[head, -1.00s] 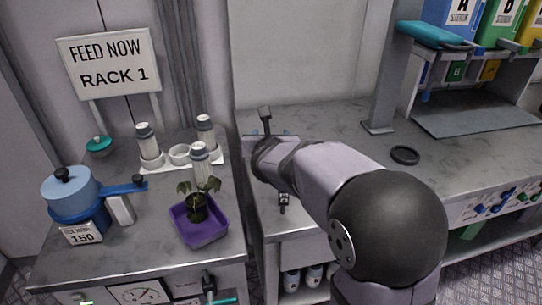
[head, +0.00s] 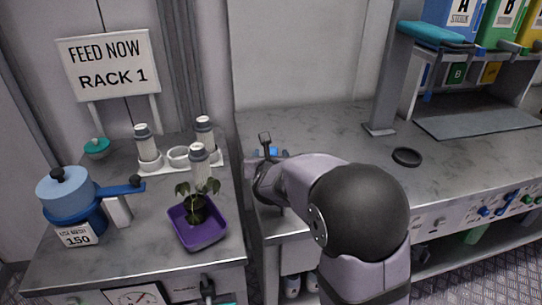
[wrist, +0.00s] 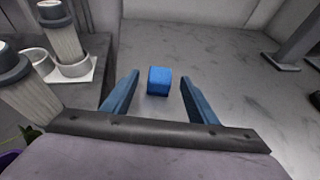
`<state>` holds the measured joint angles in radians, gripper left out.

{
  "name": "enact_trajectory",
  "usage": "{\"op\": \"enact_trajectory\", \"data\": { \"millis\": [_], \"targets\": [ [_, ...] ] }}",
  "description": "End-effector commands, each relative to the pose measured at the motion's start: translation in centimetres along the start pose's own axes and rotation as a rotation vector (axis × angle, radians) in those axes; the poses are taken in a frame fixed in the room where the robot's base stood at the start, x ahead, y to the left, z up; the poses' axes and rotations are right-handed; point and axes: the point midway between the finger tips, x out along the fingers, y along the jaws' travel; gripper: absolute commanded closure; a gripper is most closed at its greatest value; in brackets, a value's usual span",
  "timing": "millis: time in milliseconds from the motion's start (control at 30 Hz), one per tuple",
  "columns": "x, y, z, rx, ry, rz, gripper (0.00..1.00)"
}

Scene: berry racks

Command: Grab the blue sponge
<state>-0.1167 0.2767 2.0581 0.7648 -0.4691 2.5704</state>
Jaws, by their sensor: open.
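The blue sponge (wrist: 159,81) is a small block resting on the grey counter. In the wrist view it lies ahead of my gripper (wrist: 160,90), roughly centred between the two blue fingers. The fingers are open and apart from it, with clear counter on both sides of the sponge. In the head view a bit of blue (head: 272,152) shows just beyond my gripper (head: 268,162), and my wrist and arm hide much of that spot.
A white holder with grey-capped cylinders (head: 148,148) and a purple pot with a plant (head: 198,232) stand on the left bench. A dark ring (head: 407,157) and a grey post (head: 384,85) are to the right. The counter between is clear.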

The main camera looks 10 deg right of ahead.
Motion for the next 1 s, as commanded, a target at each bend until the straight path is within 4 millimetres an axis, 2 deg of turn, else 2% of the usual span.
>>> {"op": "enact_trajectory", "data": {
  "millis": [100, 233, 600, 700, 800, 1000],
  "targets": [
    [1.6, 0.0, -0.1, 0.000, 0.003, 0.000, 0.47],
    [2.8, 0.0, 0.0, 0.000, 0.002, 0.000, 0.47],
    [3.4, 0.0, 0.0, 0.000, 0.001, 0.001, 0.47],
    [3.3, 0.0, 0.0, 0.000, 0.001, 0.001, 0.71],
    [3.3, 0.0, 0.0, 0.000, 0.001, 0.001, 0.90],
    [3.3, 0.0, 0.0, 0.000, 0.001, 0.001, 0.90]
  ]
}}
